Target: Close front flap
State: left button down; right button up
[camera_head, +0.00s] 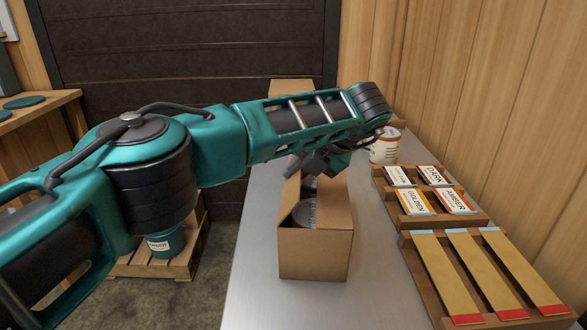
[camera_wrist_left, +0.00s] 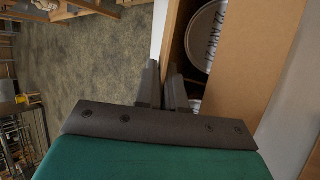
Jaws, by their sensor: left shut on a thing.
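The open cardboard box (camera_head: 315,256) stands on the metal table with round-lidded tins (camera_head: 306,213) inside. In the left wrist view, the box (camera_wrist_left: 258,45) fills the right side, with a white printed tin lid (camera_wrist_left: 205,35) inside it. My left gripper (camera_head: 302,166) reaches over the box's left side. In the left wrist view its fingers (camera_wrist_left: 163,85) are close together at the box's left edge, shut on what looks like a thin cardboard flap. My arm and hand hide much of the box's far part, so I cannot tell which flap is held. My right gripper is out of view.
A labelled tin (camera_head: 384,150) stands behind and right of the box. Wooden racks with label cards (camera_head: 415,201) and long strips (camera_head: 475,270) line the right side. A pallet (camera_head: 185,262) is on the floor at left. The table (camera_head: 262,235) is bare left of the box.

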pick_arm(q)
jog(key=shift+d+y, duration=0.1)
jog(key=shift+y, duration=0.2)
jog(key=c, duration=1.3)
grip_release()
jog(key=shift+r, duration=0.1)
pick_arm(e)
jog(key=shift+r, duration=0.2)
